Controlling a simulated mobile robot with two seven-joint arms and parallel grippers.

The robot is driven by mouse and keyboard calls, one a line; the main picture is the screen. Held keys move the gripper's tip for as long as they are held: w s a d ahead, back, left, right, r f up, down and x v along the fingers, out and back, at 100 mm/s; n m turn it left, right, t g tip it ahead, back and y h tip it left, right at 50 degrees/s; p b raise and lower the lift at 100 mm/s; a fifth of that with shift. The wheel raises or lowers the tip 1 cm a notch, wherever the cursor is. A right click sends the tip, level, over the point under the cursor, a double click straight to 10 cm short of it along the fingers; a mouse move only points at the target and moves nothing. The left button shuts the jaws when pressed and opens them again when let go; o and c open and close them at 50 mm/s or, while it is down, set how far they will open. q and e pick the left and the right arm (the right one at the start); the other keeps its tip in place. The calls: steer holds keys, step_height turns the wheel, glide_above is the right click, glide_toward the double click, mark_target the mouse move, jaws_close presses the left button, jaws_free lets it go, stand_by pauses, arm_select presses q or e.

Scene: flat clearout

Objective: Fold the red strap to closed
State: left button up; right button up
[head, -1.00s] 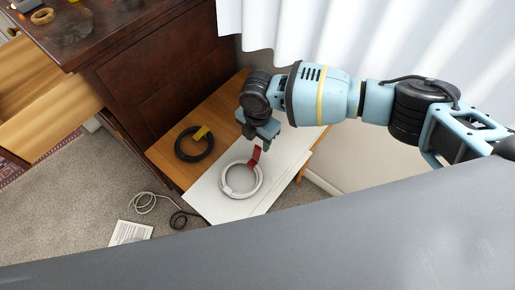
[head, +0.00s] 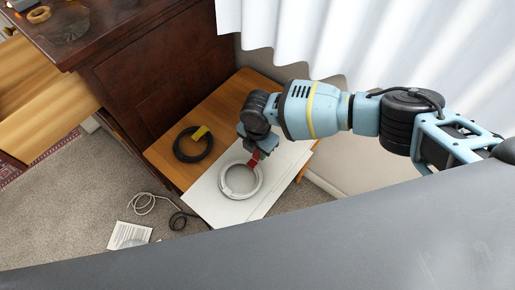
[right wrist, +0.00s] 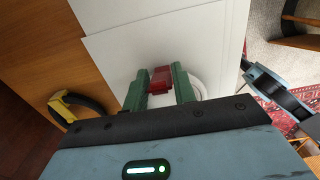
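The red strap (head: 254,160) stands up from the upper right rim of a white ring-shaped coil (head: 225,185), which lies on a white sheet. The strap looks raised, not flat against the coil. My right gripper (head: 261,150) is at the strap. In the right wrist view, its two green fingers (right wrist: 159,88) lie on either side of the strap (right wrist: 161,80), which nearly fills the gap between them. Whether they press on it I cannot tell. The fingers hide much of the coil (right wrist: 163,101) there. My left gripper is in no view.
A black coil (head: 179,146) with a yellow strap (head: 201,132) lies left on the wooden table (head: 165,159). A dark cabinet (head: 150,80) stands behind, with an open drawer (head: 40,90) at left. A pale curtain (head: 380,40) hangs behind my arm. A cable (head: 150,200) lies on the carpet.

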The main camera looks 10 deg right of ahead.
steer(key=c, duration=0.3)
steer(key=shift+s+a+r+t+h+p, duration=0.2)
steer(key=shift+a+r+t+h+p, duration=0.1)
steer(key=shift+t+h+p, duration=0.4)
steer(key=shift+c, duration=0.2)
steer(key=shift+s+a+h+p, duration=0.2)
steer(key=shift+a+h+p, duration=0.05)
steer(key=shift+h+p, duration=0.3)
steer(key=shift+s+a+t+h+p, duration=0.15)
steer(key=shift+a+t+h+p, duration=0.2)
steer(key=shift+t, duration=0.35)
steer(key=shift+s+a+f+t+h, duration=0.15)
steer(key=shift+t+h, duration=0.2)
steer(key=shift+h, duration=0.2)
steer(key=shift+s+a+f+t+h, duration=0.15)
steer(key=shift+t+h, duration=0.2)
steer(key=shift+h, duration=0.2)
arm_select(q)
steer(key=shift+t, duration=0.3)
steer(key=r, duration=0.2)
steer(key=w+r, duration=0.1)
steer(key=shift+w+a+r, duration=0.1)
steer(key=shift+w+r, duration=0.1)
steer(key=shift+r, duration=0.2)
arm_select(e)
steer(key=shift+d, duration=0.1)
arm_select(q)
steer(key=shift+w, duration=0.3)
